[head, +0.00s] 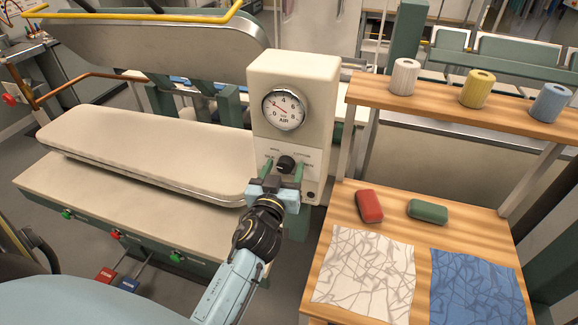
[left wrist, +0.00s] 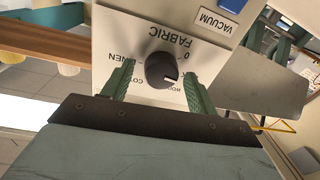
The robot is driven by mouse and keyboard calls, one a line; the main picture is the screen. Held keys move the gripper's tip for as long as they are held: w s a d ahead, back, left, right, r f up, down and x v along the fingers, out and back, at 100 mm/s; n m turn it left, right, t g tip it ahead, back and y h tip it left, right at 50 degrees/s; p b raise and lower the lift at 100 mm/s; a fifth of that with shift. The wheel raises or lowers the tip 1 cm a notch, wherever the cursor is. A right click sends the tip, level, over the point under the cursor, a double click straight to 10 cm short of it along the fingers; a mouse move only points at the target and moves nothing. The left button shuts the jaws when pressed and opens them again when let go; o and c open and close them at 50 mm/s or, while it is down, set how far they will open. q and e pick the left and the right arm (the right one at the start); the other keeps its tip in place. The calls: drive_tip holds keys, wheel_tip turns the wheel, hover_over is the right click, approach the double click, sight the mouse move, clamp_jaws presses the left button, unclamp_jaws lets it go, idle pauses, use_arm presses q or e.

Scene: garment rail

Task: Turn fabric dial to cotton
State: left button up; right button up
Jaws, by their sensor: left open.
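The fabric dial (head: 286,163) is a round black knob on the front panel of the cream control box (head: 318,75). In the left wrist view the dial (left wrist: 163,72) shows upside down, with the word FABRIC and parts of the labels LINEN, COTTON and WOOL around it. A pale mark on its face sits at the lower right in that view, towards the partly hidden WOOL label. My left gripper (head: 283,172) is open in front of the panel. Its green fingers stand on either side of the dial, with a visible gap to the knob on both sides.
An AIR gauge (head: 284,109) sits above the dial. A padded pressing board (head: 150,150) is at the left. A wooden table (head: 345,200) at the right holds red (head: 369,206) and green (head: 427,211) blocks and two cloths; thread cones stand on the shelf above.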

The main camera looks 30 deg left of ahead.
use_arm(q)
drive_tip(key=shift+s, duration=0.1)
drive_tip(key=shift+c, duration=0.8)
drive_tip(key=c, duration=0.8)
drive_tip(key=shift+c, duration=0.2)
